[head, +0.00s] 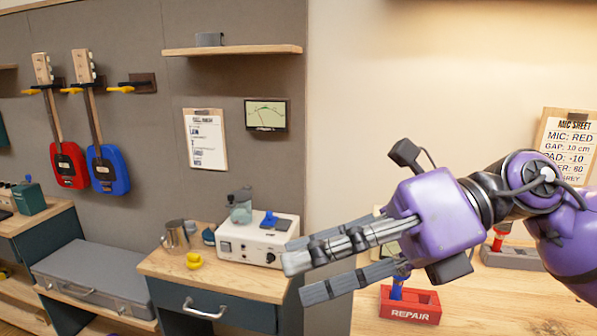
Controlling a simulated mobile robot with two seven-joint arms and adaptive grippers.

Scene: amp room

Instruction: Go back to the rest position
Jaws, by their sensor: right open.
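My right gripper (308,278) reaches in from the right on a purple arm. Its grey fingers point left and stand apart, with nothing between them. It is in front of the light wooden table on the right and the right edge of the drawer cabinet. My left gripper is not in the head view.
A red REPAIR box (409,309) stands below my right gripper, with a blue-handled item in it. A white device (243,243), a metal mug (175,238) and a yellow duck (194,261) stand on the cabinet. Red and blue guitars (108,170) hang on the wall. A grey case (92,272) lies left.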

